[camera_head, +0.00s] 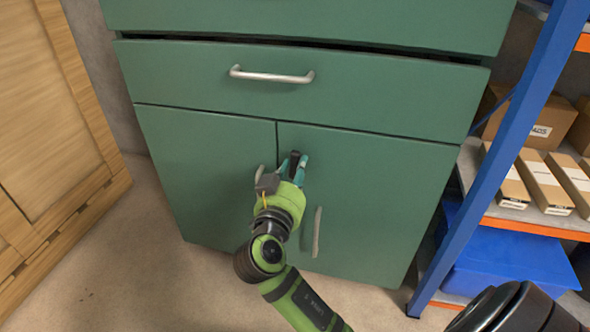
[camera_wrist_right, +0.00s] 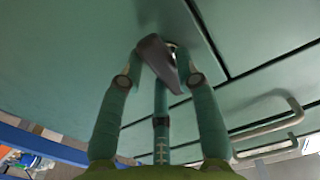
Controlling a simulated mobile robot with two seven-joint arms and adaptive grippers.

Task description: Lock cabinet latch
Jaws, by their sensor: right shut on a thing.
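The green cabinet (camera_head: 370,190) has two lower doors, which look closed, with a seam between them. A small dark latch (camera_head: 294,160) sits near the top of the right door, beside the seam. My right gripper (camera_head: 292,168) is at this latch, its teal fingers on either side of it. In the right wrist view the dark grey latch (camera_wrist_right: 157,62) lies at a slant between the fingertips of the gripper (camera_wrist_right: 160,75), which is shut on it. The latch's base is partly hidden by the fingers. My left gripper is not in view.
A drawer with a metal handle (camera_head: 271,75) is above the doors. The right door has a vertical handle (camera_head: 317,232); the left door's handle is mostly hidden by my gripper. A blue-framed shelf (camera_head: 500,150) with boxes stands right, wooden furniture (camera_head: 50,120) left. Floor is clear between.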

